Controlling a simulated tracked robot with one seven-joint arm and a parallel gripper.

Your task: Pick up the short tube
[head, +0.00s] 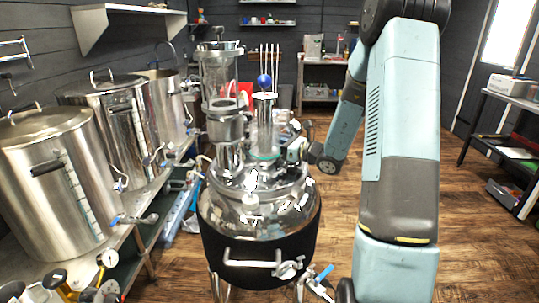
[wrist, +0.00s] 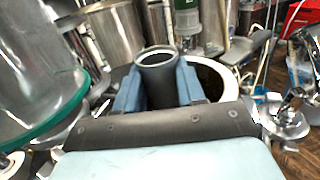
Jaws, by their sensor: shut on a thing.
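In the wrist view my gripper (wrist: 158,88) has its two blue fingers on either side of a short dark grey tube (wrist: 157,59). The fingers are shut on the tube, and its round open end faces up toward the camera. The tube's lower part is hidden by the gripper body. In the head view my arm reaches down behind the steel vessel's right side. I cannot make out the fingers or the tube there.
A steel vessel (head: 262,205) with a dark jacket carries glass columns (head: 220,80). A glass cylinder with a green rim (wrist: 45,130) is close left of the gripper. A pale-rimmed round opening (wrist: 231,85) lies behind the tube. Large pots (head: 50,180) line the left bench.

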